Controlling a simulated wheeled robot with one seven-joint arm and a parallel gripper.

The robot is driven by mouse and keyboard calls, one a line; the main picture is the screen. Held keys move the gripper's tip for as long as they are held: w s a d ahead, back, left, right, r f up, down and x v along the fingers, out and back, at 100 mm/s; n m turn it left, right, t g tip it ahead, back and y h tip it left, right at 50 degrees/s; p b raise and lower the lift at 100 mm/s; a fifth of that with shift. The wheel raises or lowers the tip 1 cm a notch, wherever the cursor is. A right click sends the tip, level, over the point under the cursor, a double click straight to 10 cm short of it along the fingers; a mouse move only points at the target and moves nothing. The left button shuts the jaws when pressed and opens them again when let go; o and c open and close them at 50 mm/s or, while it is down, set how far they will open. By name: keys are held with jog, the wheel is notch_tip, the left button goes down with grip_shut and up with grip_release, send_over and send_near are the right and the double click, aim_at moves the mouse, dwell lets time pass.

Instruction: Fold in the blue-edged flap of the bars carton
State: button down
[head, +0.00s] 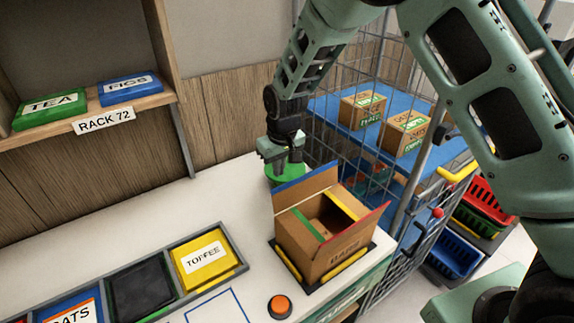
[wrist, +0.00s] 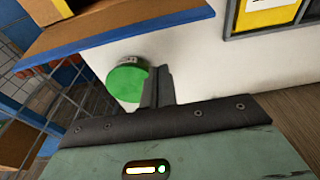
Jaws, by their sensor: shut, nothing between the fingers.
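The bars carton (head: 303,252) is a brown box, open at the top. Its blue-edged flap (head: 306,190) stands raised on the far side, and it also shows in the wrist view (wrist: 125,33) along the top. The green-edged flap (head: 306,225) and yellow-edged flap (head: 341,205) lie inward, with a dark gap between them. The red-edged flap (head: 362,222) stands out on the near right side. My gripper (head: 287,160) is shut and empty, pointing down behind the blue-edged flap, apart from it. Its fingers also show in the wrist view (wrist: 158,86).
A green round object (head: 283,176) is on the counter beside my fingers. The carton sits on a dark, yellow-edged base (head: 352,262). An orange button (head: 280,306) and a bin tray with yellow toffee (head: 204,257) are nearer. A wire cage (head: 388,60) stands right.

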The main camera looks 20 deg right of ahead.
jog(key=s, duration=0.1)
jog(key=s+d+p, duration=0.1)
jog(key=s+r+p, duration=0.1)
jog(key=shift+s+d, duration=0.15)
jog(key=shift+s, duration=0.25)
jog(key=shift+s+f+b, duration=0.1)
jog(key=shift+b, duration=0.3)
jog(key=shift+s+d+t+b, duration=0.1)
jog(key=shift+s+t+b, duration=0.25)
jog(key=shift+b, duration=0.3)
